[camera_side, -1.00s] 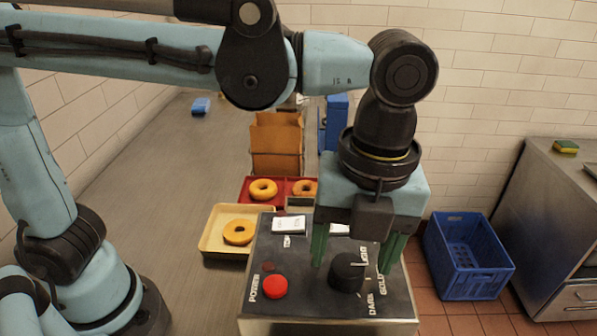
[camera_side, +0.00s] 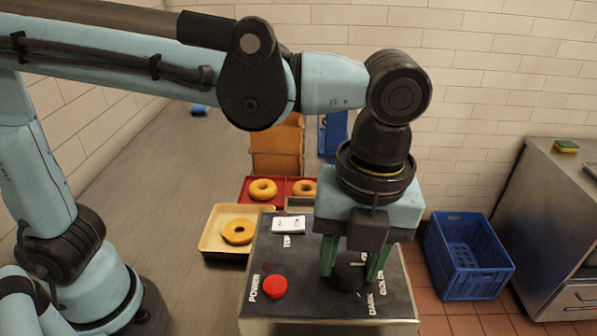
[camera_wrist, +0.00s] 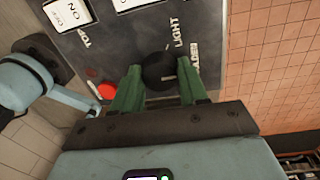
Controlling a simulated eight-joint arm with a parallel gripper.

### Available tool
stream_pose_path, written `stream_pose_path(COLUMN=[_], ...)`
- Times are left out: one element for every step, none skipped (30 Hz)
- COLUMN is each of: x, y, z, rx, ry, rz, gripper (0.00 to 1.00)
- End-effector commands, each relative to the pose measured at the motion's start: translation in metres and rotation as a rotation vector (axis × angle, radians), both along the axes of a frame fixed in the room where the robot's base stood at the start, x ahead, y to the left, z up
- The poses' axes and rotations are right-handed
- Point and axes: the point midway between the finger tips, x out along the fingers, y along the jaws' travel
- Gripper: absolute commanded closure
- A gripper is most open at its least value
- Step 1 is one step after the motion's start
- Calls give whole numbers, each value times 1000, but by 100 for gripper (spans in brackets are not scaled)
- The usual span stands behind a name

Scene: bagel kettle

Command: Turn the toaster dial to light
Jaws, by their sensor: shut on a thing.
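The toaster dial (camera_side: 349,280) is a round black knob on the dark top panel of the toaster (camera_side: 300,258). In the wrist view the dial (camera_wrist: 157,68) lies between my green fingers, with a short pale mark on its face. The printed words LIGHT and GOLDEN show beside it there; DARK and GOLDEN show in the side view. My gripper (camera_side: 352,270) points down over the panel and is shut on the dial, one finger on each side. The fingers partly hide the dial in the side view. Which word the mark points to is hard to tell.
A red POWER button (camera_side: 275,287) sits left of the dial, and white switches (camera_side: 289,225) sit behind. A cream tray (camera_side: 213,240) with a bagel (camera_side: 238,232) and a red tray (camera_side: 284,186) stand beyond. A blue crate (camera_side: 466,255) is on the floor at right.

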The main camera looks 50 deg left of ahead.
Motion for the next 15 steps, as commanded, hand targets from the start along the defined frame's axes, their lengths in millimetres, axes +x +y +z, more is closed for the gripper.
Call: stream_pose_path(x=[0, 0, 0, 0, 0, 0, 0, 0, 0, 0, 0, 0, 0, 0, 0], y=[0, 0, 0, 0, 0, 0, 0, 0, 0, 0, 1, 1, 1, 1, 1], z=[0, 0, 0, 0, 0, 0, 0, 0, 0, 0, 0, 0, 0, 0, 0], rx=[0, 0, 0, 0, 0, 0, 1, 1, 2, 2, 3, 3, 2, 3, 3], ry=[0, 0, 0, 0, 0, 0, -1, 0, 0, 0, 0, 0, 1, 0, 0], rz=[4, 8, 16, 23, 31, 44, 58, 71, 94, 111, 132, 161, 183, 208, 242], gripper=[87, 87, 87, 87, 87, 87, 87, 87, 87, 87, 87, 87, 87, 87, 87])
